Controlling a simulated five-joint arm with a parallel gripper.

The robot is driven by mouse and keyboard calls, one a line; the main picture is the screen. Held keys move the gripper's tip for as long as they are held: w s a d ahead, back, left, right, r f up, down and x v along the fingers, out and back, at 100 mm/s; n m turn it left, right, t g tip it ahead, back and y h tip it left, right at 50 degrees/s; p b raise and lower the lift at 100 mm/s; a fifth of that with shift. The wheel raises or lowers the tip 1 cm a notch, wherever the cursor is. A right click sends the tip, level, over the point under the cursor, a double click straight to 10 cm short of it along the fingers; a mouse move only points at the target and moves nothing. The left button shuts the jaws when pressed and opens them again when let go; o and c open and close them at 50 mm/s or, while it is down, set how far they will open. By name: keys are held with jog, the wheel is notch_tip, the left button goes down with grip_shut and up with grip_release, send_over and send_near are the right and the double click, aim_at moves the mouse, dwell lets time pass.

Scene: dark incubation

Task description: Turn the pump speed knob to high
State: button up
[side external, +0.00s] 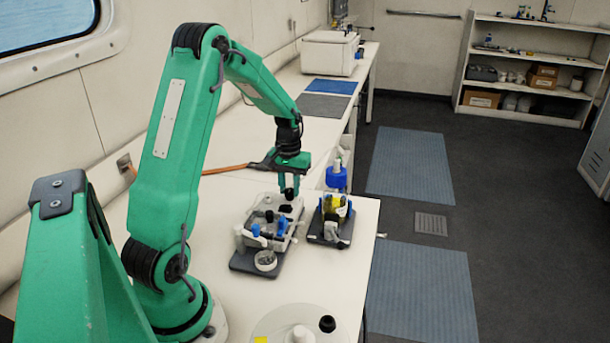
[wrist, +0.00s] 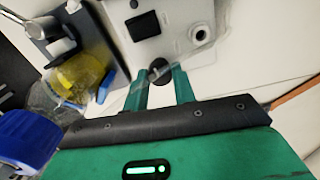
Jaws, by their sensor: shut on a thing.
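The pump unit (side external: 268,222) is a light grey box on a dark base on the white bench, with blue and black parts on top. My gripper (side external: 289,192) points down over its far end. In the wrist view, my gripper (wrist: 160,78) has its two green fingers on either side of a small dark round knob (wrist: 159,66) at the edge of the pale housing (wrist: 150,38). The fingers are shut on this knob. Any mark or pointer showing its speed setting is too small to read.
Right of the pump stands a device with a blue-capped bottle (side external: 336,178); the blue cap (wrist: 28,138) is close to my gripper in the wrist view. A white box (side external: 328,52) stands farther back. Bare bench (side external: 335,280) lies in front of the devices.

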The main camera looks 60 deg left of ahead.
aim_at(289, 190)
jog(key=m, duration=0.4)
jog(key=shift+r+m, duration=0.1)
jog(key=shift+m, duration=1.9)
jog(key=o, duration=1)
jog(key=shift+r, duration=3.85)
